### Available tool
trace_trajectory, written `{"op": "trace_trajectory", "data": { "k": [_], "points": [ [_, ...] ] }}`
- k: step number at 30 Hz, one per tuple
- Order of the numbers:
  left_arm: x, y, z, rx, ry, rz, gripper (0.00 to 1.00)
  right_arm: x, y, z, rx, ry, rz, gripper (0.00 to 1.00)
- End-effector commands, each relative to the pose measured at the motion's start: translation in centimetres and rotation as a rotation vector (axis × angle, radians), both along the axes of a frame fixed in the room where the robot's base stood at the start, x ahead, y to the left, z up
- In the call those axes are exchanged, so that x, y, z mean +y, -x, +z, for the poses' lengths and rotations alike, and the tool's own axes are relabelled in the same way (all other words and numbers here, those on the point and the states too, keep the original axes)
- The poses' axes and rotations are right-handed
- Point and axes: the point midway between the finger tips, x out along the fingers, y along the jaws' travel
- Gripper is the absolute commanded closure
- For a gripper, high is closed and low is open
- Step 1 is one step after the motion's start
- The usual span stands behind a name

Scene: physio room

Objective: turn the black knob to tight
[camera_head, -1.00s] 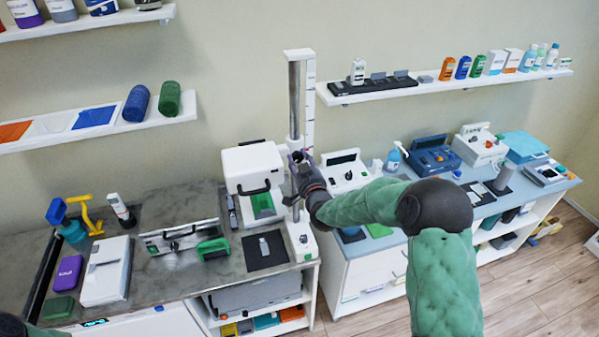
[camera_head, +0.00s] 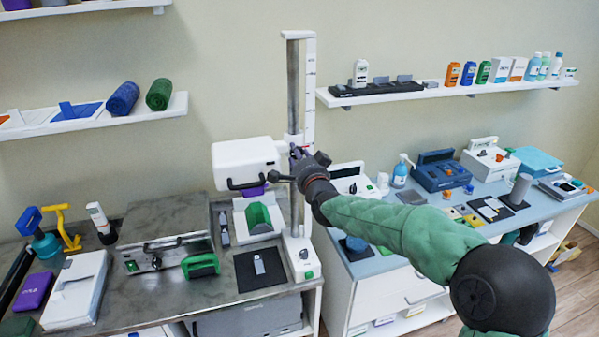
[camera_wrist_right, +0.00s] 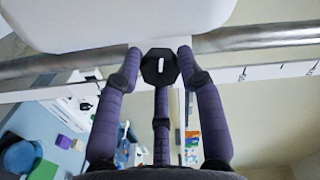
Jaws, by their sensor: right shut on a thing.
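The black knob (camera_wrist_right: 160,66) shows in the wrist view as a dark, many-sided disc with a short white mark that stands upright in the picture. It sits in front of the metal column, just below a white housing. My right gripper (camera_wrist_right: 160,72) has its purple fingers around the knob, one on each side and one from below, and is shut on it. In the head view my right gripper (camera_head: 297,158) is at the metal column (camera_head: 294,90), beside the white housing (camera_head: 243,163), and largely hides the knob. My left gripper is out of view.
The column's white base (camera_head: 300,258) stands on the grey bench. A green-padded tray (camera_head: 258,218) lies below the housing, with a black mat (camera_head: 262,270) in front. A blue-topped counter with devices stands right of the column. A shelf (camera_head: 450,90) hangs above it.

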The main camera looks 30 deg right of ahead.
Motion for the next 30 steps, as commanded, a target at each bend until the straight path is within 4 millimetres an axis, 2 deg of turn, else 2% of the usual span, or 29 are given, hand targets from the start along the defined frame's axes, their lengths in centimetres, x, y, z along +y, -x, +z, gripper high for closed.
{"op": "trace_trajectory", "data": {
  "k": [1,12,21,30],
  "points": [
    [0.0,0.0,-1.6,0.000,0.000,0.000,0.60,0.2,-0.1,-0.5,-0.015,-0.038,0.005,0.94],
    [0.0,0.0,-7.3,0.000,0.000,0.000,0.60,0.2,0.0,0.0,-0.097,-0.370,0.005,0.94],
    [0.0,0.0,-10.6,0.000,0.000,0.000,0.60,0.2,0.0,0.4,-0.165,-0.649,0.005,0.94],
    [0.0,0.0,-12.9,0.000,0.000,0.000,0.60,0.1,0.0,0.9,-0.235,-0.922,0.006,0.94]
  ]
}}
